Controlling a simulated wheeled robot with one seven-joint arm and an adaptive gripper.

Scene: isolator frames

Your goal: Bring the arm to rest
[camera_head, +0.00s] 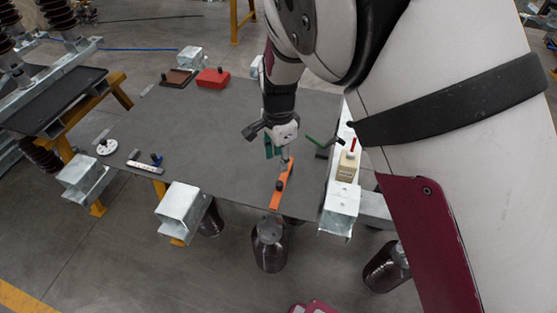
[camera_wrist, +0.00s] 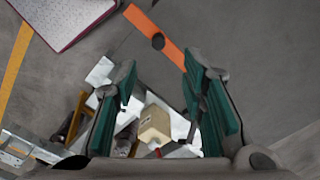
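My gripper (camera_head: 279,148) is over the right part of the dark table (camera_head: 215,135), just behind an orange bar (camera_head: 281,187) with a dark knob. In the wrist view, my gripper (camera_wrist: 165,82) shows two green-padded fingers standing apart with nothing held between them. The orange bar (camera_wrist: 152,33) shows beyond the fingertips there, and a beige block (camera_wrist: 155,125) shows in the gap, farther off. I cannot tell the exact height of the gripper over the bar.
A red box (camera_head: 213,78) and a brown block (camera_head: 177,78) lie at the table's back left. A white disc (camera_head: 107,147) and a pale bar (camera_head: 146,167) lie at the left. The beige block (camera_head: 348,163) stands on the right metal beam. The table's middle is clear.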

